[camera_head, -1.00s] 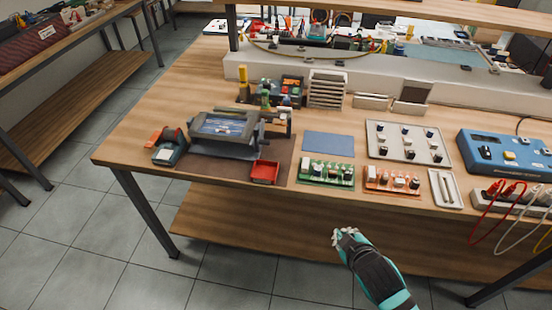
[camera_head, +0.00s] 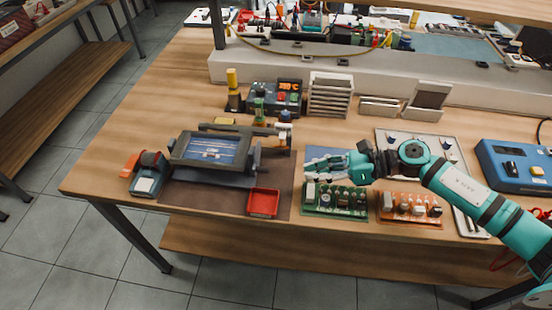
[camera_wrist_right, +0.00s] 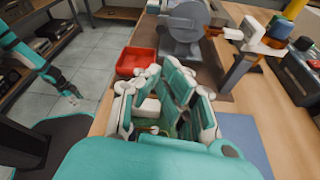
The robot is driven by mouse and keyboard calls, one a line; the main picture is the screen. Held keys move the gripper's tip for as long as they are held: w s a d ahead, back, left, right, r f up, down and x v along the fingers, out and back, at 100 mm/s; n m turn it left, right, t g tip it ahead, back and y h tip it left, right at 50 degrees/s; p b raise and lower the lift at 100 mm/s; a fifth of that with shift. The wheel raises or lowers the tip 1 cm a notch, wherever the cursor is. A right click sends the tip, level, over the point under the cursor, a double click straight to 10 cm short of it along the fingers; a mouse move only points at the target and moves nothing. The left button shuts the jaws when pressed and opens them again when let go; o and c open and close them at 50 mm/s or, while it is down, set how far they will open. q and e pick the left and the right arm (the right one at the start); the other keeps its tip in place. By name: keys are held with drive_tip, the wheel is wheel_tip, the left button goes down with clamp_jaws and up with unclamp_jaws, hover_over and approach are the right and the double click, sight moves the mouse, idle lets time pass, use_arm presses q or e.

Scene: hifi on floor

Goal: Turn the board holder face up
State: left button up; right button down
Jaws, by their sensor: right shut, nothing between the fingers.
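The board holder (camera_head: 210,152) is a dark grey frame with a blue board in it, on a stand at the left of the bench. The blue face with pale markings shows to the head camera. In the right wrist view, a grey round end part of the holder (camera_wrist_right: 183,28) shows beyond my fingers. My right gripper (camera_head: 312,165) is shut and empty above the blue mat, right of the holder and apart from it. Its teal fingers (camera_wrist_right: 165,100) fill the middle of the wrist view. My left gripper (camera_wrist_right: 73,92) shows small at the left there; its fingers are too small to read.
A red tray (camera_head: 263,203) sits in front of the holder. A green circuit board (camera_head: 335,201) and an orange one (camera_head: 410,208) lie along the front edge. A soldering station (camera_head: 276,97) and a slotted rack (camera_head: 331,95) stand behind.

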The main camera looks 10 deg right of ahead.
drive_tip(key=shift+s+a, duration=0.15)
drive_tip(key=shift+a, duration=0.15)
drive_tip(key=a, duration=0.1)
drive_tip(key=a+p, duration=0.1)
drive_tip(key=shift+s+a, duration=0.25)
drive_tip(key=shift+a, duration=0.05)
drive_tip(key=p+x, duration=0.1)
drive_tip(key=x, duration=0.3)
drive_tip(key=p+x, duration=0.1)
drive_tip(key=shift+w+a+f, duration=0.2)
drive_tip(key=shift+w+f, duration=0.05)
drive_tip(key=shift+w, duration=0.05)
drive_tip(key=shift+a+f, duration=0.3)
drive_tip(key=shift+a, duration=0.2)
drive_tip(key=shift+r, duration=0.1)
use_arm(q)
drive_tip(key=s+r, duration=0.2)
drive_tip(key=s, duration=0.1)
drive_tip(key=s+r, duration=0.1)
drive_tip(key=shift+s, duration=0.35)
drive_tip(key=shift+w, duration=0.2)
use_arm(e)
drive_tip(key=shift+r, duration=0.15)
